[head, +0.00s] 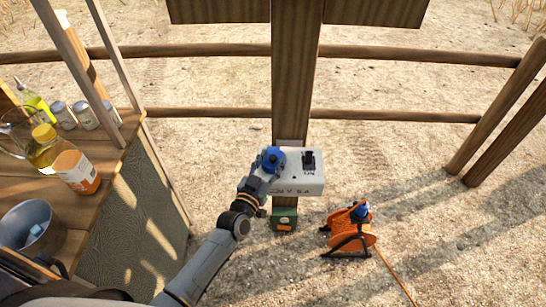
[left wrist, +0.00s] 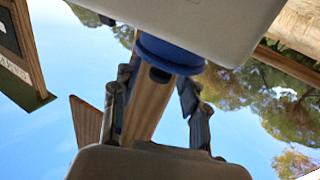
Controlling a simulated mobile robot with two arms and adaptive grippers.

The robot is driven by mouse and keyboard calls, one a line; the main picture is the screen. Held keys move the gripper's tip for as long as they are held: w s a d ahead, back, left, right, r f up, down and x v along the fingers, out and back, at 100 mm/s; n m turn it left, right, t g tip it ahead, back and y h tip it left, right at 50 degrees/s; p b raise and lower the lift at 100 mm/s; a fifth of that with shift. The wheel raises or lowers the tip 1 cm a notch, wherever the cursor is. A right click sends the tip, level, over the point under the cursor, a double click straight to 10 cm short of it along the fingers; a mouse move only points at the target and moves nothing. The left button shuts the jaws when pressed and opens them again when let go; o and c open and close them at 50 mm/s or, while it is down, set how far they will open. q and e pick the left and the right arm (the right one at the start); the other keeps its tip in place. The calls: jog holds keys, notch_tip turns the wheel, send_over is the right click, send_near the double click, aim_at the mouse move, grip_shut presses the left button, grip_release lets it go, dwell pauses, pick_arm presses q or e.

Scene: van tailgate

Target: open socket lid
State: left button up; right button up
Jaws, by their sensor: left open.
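A white socket box (head: 305,183) is fixed to the wooden post. A round blue socket lid (head: 273,157) sits at its left side and looks closed, though the gripper partly covers it. My left gripper (head: 263,172) is at the lid, coming from the lower left. In the left wrist view the blue lid (left wrist: 170,55) is just beyond the open fingertips of my left gripper (left wrist: 156,88), below the pale box body (left wrist: 215,20). I cannot tell whether a finger touches it. My right gripper is not in view.
A black fitting (head: 308,160) is on the box's right part. A green box (head: 284,219) is lower on the post. An orange cable reel (head: 350,232) stands on the ground at right. A wooden counter (head: 110,175) with bottles, jars and a bucket is at left.

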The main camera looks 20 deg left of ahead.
pick_arm(q)
jog(key=shift+w+d, duration=0.1)
jog(key=shift+w, duration=0.7)
grip_shut()
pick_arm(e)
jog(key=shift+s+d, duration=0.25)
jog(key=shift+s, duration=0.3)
